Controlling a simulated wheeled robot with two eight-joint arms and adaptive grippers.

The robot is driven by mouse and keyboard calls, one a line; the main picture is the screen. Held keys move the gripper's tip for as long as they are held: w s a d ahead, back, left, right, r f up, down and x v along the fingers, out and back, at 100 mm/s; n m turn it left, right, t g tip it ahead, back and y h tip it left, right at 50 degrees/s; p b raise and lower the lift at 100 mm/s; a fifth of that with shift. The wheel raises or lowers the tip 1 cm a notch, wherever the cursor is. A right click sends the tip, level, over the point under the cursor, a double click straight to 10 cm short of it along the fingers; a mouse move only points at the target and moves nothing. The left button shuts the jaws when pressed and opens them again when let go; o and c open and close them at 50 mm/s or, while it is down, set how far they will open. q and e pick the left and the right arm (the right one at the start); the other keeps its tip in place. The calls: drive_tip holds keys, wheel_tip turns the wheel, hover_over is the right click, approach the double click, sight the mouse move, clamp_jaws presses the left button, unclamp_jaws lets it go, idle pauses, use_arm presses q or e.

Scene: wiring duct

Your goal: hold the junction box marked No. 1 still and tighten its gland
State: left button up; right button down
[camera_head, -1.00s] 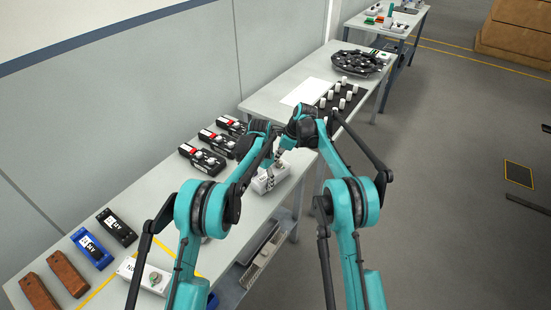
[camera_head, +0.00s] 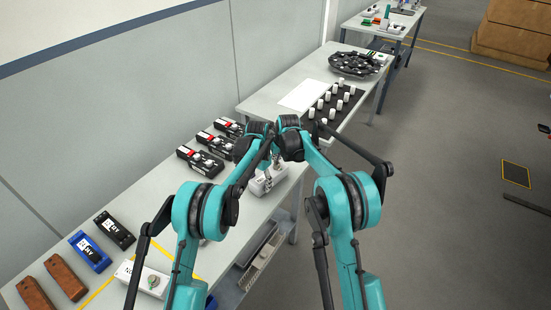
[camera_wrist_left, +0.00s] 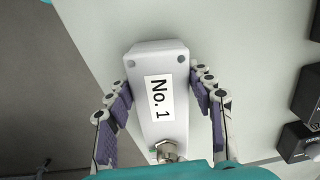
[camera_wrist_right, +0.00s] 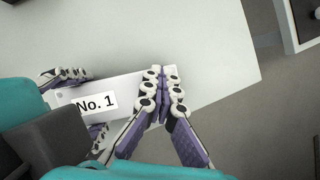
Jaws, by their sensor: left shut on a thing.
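The white junction box marked No. 1 (camera_wrist_left: 158,60) lies between the fingers of my left gripper (camera_wrist_left: 163,85), which is shut on its long sides. It also shows in the head view (camera_head: 266,183), on the bench near its front edge. The metal gland (camera_wrist_left: 167,151) is on the end of the box nearest the bottom of the left wrist view. In the right wrist view, my right gripper (camera_wrist_right: 161,76) has its fingertips close together at the gland end of the box. They hide the gland there, so I cannot tell whether they grip it.
Several black devices with red marks (camera_head: 200,161) stand behind the box. Another white box with a round knob (camera_head: 153,280) is at the lower left, near blue, black and brown blocks. A black mat with white pieces (camera_head: 335,103) lies farther back.

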drive_tip(key=c, duration=1.9)
unclamp_jaws()
drive_tip(key=shift+a+f, duration=0.1)
drive_tip(key=shift+c, duration=0.2)
drive_tip(key=n+y, duration=0.1)
drive_tip(key=n, duration=0.1)
drive_tip(key=n+g, duration=0.1)
drive_tip(key=n, duration=0.2)
drive_tip(key=shift+s+a+y, duration=0.15)
drive_tip(key=shift+a+y, duration=0.05)
drive_tip(key=shift+y, duration=0.2)
drive_tip(key=n, duration=0.2)
drive_tip(key=n+g, duration=0.1)
drive_tip(key=n, duration=0.1)
drive_tip(key=n+g+y, duration=0.1)
drive_tip(key=n, duration=0.1)
drive_tip(key=shift+s+a, duration=0.25)
drive_tip(key=shift+a, duration=0.1)
clamp_jaws()
